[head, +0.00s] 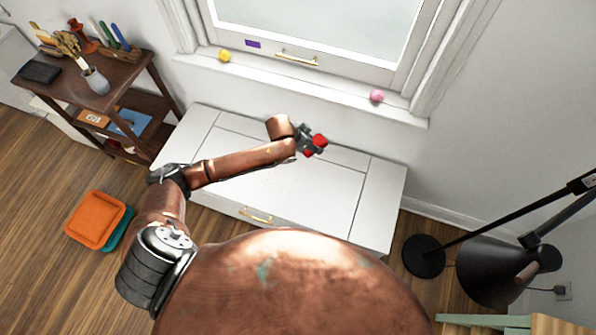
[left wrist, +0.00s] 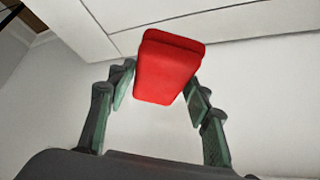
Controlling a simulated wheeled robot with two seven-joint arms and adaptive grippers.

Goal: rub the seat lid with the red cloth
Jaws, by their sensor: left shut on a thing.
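The red cloth (head: 319,141) is a small folded block in my left gripper (head: 311,145), over the back part of the white seat lid (head: 322,188). In the left wrist view the red cloth (left wrist: 166,68) sits between the two fingers of my left gripper (left wrist: 160,90), which is shut on it. The pale seat lid (left wrist: 270,85) lies behind it there. I cannot tell whether the cloth touches the lid. My left arm crosses the lid from the left and hides part of it. My right gripper is not in view.
A dark wooden shelf (head: 100,75) stands at the left. A black lamp (head: 490,268) stands at the right. The lid's right part is clear.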

